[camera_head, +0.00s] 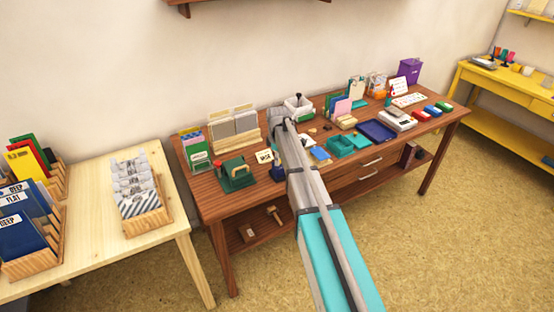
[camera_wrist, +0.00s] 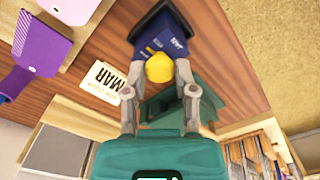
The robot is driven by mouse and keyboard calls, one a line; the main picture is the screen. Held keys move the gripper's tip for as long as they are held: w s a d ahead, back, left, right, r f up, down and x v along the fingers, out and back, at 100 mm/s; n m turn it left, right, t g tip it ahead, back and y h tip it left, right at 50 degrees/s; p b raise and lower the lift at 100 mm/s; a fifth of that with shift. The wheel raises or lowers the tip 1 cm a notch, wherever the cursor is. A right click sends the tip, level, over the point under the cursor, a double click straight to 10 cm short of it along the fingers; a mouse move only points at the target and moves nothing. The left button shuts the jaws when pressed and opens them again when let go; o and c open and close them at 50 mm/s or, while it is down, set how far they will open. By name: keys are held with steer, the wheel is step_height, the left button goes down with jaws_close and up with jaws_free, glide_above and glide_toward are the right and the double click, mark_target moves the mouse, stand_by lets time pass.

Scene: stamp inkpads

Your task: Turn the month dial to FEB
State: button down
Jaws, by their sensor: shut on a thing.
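A blue stamp (camera_wrist: 172,38) on a dark base stands on the brown table, with a yellow knob (camera_wrist: 160,68) on the side facing my wrist camera. I take this knob to be the month dial. Small white lettering shows on the blue body, too small to read surely. My gripper (camera_wrist: 159,73) is shut on the yellow knob, one finger on each side. In the head view the blue stamp (camera_head: 277,173) is partly hidden behind my arm, and the gripper's hold is not clear there. A white card (camera_wrist: 103,82) beside the stamp reads MAR.
A dark green device (camera_head: 237,173) stands close left of the stamp. Behind it is a wooden rack (camera_head: 236,143) of grey cards. Teal boxes (camera_head: 341,147) and a dark blue tray (camera_head: 377,131) lie to the right. A small strip of bare table shows at the front edge.

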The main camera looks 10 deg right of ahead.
steer(key=m, duration=0.6)
steer(key=shift+m, duration=0.4)
steer(key=shift+c, duration=2)
jaws_free()
steer(key=shift+r, duration=0.1)
